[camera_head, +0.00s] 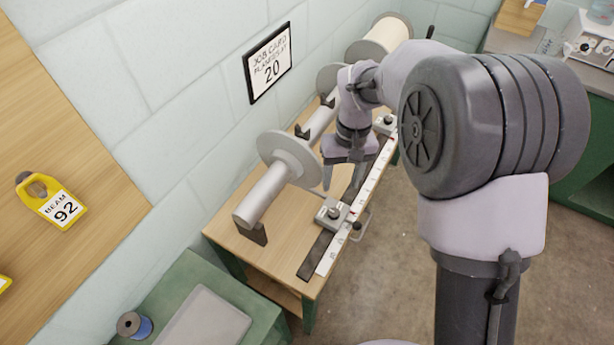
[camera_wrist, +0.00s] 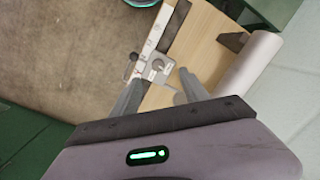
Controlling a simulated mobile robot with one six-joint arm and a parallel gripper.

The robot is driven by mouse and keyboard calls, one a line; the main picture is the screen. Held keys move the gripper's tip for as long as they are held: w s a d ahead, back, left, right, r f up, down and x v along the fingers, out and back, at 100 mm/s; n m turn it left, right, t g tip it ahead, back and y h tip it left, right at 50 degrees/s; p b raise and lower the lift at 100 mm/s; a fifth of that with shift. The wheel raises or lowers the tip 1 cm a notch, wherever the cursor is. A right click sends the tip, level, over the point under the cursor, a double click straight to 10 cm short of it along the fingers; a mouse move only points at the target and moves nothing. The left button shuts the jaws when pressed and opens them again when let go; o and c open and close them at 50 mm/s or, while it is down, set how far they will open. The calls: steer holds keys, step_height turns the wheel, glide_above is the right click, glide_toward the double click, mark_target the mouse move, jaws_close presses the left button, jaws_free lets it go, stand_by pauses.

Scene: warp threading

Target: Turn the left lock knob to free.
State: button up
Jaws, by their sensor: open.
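The left lock knob (camera_head: 334,212) is a small dark-topped knob on a grey block, clamped on the ruler rail (camera_head: 325,258) near the table's front end. It also shows in the wrist view (camera_wrist: 157,65), just beyond the fingertips. My gripper (camera_head: 342,184) points down above the table, a little behind the knob in the head view. In the wrist view my gripper (camera_wrist: 158,88) has its two fingers spread with nothing between them. The fingers look apart from the knob; the exact height gap cannot be told.
A second block with a knob (camera_head: 388,120) sits farther along the rail. A spool roller (camera_head: 268,190) with a round flange lies beside the rail on the wooden table (camera_head: 285,238). A black side knob (camera_head: 357,227) juts from the near block. Floor to the right is free.

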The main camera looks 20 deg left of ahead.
step_height(320, 180, up, 2)
steer(key=n+t, duration=0.1)
steer(key=n, duration=0.1)
steer(key=b, duration=0.6)
glide_toward(334, 213)
step_height(334, 213, down, 8)
steer(key=shift+f, duration=0.25)
steer(key=shift+c, duration=0.4)
